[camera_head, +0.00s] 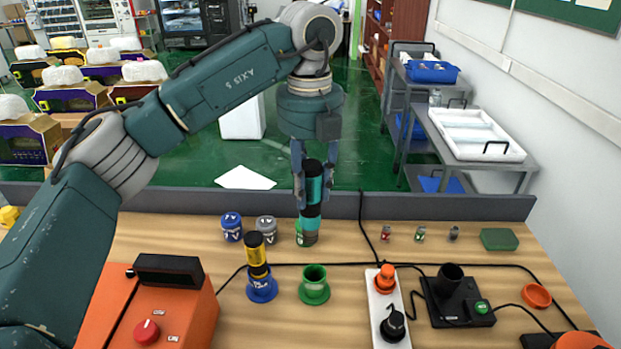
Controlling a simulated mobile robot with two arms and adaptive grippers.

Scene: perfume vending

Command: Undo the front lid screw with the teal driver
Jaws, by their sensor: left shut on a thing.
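The teal driver (312,188), banded black and teal, stands upright in my left gripper (313,200). The gripper's fingers are shut around it. The driver's lower end is above or on a small green-labelled jar (307,239) near the back of the table. I cannot tell if its tip touches the lid, and no lid screw can be made out. The green holder (314,288) in front is empty. My right gripper is not in view.
A yellow-and-black driver (256,256) stands in a blue holder (262,288). A blue jar (231,228) and a grey jar (266,228) stand left of the green-labelled one. An orange box (160,315), a white strip (384,310) and cables occupy the front.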

